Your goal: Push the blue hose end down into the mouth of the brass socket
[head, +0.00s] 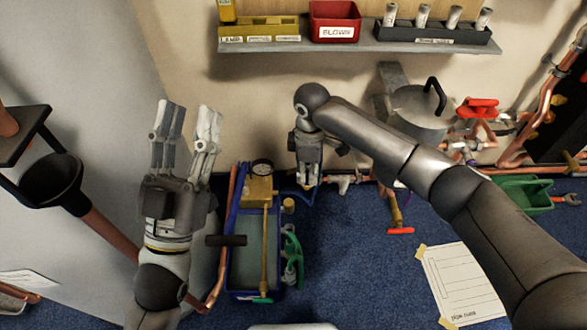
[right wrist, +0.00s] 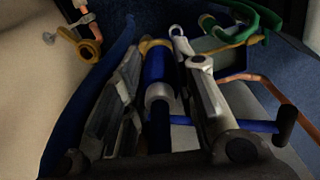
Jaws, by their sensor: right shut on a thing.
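My right gripper (head: 307,180) points down near the wall in the head view. In the right wrist view its fingers (right wrist: 156,60) are closed on the blue hose end (right wrist: 157,70), which has a pale collar and a dark section nearer the palm. A brass-coloured rim (right wrist: 152,44) shows at the far tip of the hose end, between the fingertips. It may be the socket's mouth; I cannot tell whether the hose end is inside it. In the head view the gripper mostly hides this spot. My left gripper (head: 187,125) is open and empty, fingers up, at the left.
A blue tray (head: 232,285) with tools lies left of the right gripper. A shelf (head: 360,47) with bins is above. A grey pot (head: 420,105) and copper pipes (head: 515,150) stand right. A paper sheet (head: 465,285) and green bin (head: 520,190) lie on the blue floor.

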